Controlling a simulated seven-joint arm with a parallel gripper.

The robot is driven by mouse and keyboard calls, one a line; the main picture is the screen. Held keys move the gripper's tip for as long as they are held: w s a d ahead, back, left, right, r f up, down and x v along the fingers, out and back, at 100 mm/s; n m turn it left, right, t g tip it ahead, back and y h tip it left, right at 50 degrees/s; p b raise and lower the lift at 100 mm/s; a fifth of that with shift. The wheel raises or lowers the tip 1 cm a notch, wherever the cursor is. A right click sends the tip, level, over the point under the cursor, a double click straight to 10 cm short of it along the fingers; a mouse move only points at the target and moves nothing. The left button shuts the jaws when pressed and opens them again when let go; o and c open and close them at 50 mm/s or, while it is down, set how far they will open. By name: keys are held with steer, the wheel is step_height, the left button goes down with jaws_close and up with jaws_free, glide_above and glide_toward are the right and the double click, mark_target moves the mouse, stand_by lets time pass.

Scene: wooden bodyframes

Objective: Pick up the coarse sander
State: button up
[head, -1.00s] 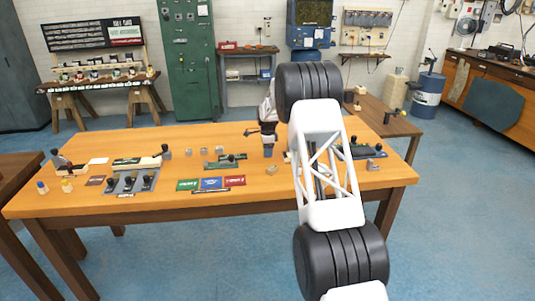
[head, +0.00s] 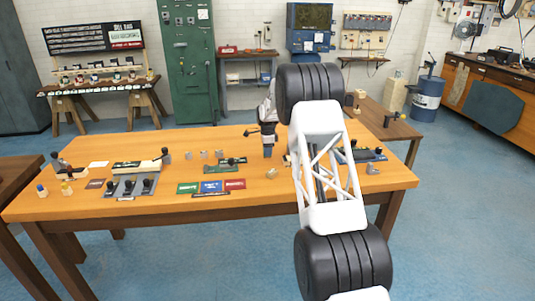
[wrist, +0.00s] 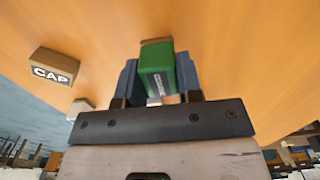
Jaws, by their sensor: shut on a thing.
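In the wrist view a green block (wrist: 158,66) with a tan end sits between the two blue-grey fingers of my gripper (wrist: 158,78). The fingers are shut on its sides. I take it to be the coarse sander, but no readable name shows on it. The wooden tabletop (wrist: 235,45) lies beyond it; I cannot tell how much gap there is. In the head view my gripper (head: 268,148) points down over the middle back of the table, and the block cannot be made out there.
A tan block marked CAP (wrist: 54,67) lies left of my gripper in the wrist view. On the table are a green fixture (head: 226,167), red, blue and green cards (head: 212,187), and a grey knobbed panel (head: 128,187). The front right tabletop is mostly clear.

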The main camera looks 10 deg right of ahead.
steer(key=shift+r, duration=0.95)
steer(key=shift+s+d+r, duration=0.1)
steer(key=shift+s+r, duration=0.1)
steer(key=shift+s, duration=2.45)
steer(key=shift+s+a+r, duration=0.1)
steer(key=shift+s+r, duration=0.15)
steer(key=shift+s, duration=2.45)
steer(key=shift+s+d+r, duration=0.1)
steer(key=shift+s+r, duration=0.1)
steer(key=shift+s, duration=2.45)
steer(key=o, duration=0.4)
steer(key=shift+c, duration=1.3)
steer(key=w+d+r, duration=0.1)
steer(key=w+d, duration=0.2)
steer(key=w, duration=0.1)
steer(key=w+d+r, duration=0.2)
steer(key=w+d, duration=0.1)
steer(key=w, duration=0.1)
steer(key=w+d+r, duration=0.2)
steer(key=w+d, duration=0.1)
steer(key=w, duration=0.1)
steer(key=shift+d+r, duration=0.15)
steer(key=shift+r, duration=0.05)
